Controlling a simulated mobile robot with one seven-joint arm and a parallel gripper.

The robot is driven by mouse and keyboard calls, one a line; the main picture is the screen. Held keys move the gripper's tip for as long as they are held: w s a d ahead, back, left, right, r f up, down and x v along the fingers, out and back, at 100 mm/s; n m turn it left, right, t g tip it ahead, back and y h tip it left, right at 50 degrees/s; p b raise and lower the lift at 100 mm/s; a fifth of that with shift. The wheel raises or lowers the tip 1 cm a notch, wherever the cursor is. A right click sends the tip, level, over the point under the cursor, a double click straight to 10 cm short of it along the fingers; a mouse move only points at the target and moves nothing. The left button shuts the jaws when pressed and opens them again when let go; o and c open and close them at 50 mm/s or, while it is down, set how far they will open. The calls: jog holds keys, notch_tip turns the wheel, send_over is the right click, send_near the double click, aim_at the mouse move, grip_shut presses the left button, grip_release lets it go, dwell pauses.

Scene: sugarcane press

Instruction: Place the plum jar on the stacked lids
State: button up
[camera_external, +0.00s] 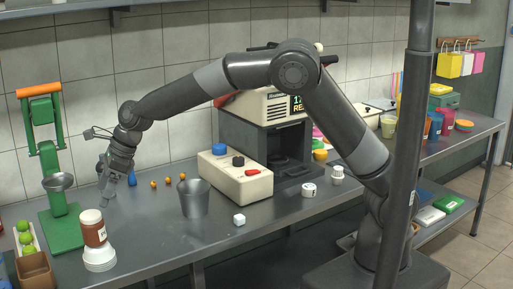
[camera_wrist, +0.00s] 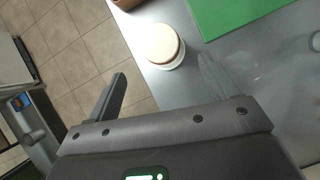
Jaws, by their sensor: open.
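The plum jar (camera_external: 93,228) has a pale lid, a dark reddish-brown body and a light label. It stands on the white stacked lids (camera_external: 100,259) near the front left of the table. Its slight lean may be perspective. In the wrist view I see the jar's round top (camera_wrist: 160,42) from above, with the rim of the white lids (camera_wrist: 172,65) showing around it. My gripper (camera_external: 107,191) is open and empty, above and behind the jar, apart from it. In the wrist view my gripper's fingers (camera_wrist: 161,80) are spread, with the jar beyond their tips.
A green press (camera_external: 55,190) stands just behind the jar. A brown box (camera_external: 35,271) and a tray of green fruit (camera_external: 27,240) are to the left. The table between the jar and cup is clear.

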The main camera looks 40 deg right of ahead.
jog(key=d+r+n+t, duration=0.1)
jog(key=d+r+n, duration=0.25)
jog(key=d, duration=0.75)
jog(key=w+d+r+n+h, duration=0.15)
jog(key=d+r, duration=0.35)
jog(key=d, duration=0.6)
jog(key=d+r+n+t+y, duration=0.1)
jog(key=d+r+n, duration=0.3)
jog(key=d, duration=0.7)
jog(key=s+d+f+n+t+h, duration=0.1)
jog(key=s+d+n, duration=0.4)
jog(key=s+d, duration=0.5)
jog(key=s+d+f+n+t+h, duration=0.1)
jog(key=s+d+n+h, duration=0.3)
jog(key=s+d, duration=0.6)
jog(key=d+f+n, duration=0.1)
jog(key=d+n, duration=0.1)
jog(key=d, duration=0.3)
jog(key=shift+s+n, duration=0.25)
jog(key=shift+n, duration=0.05)
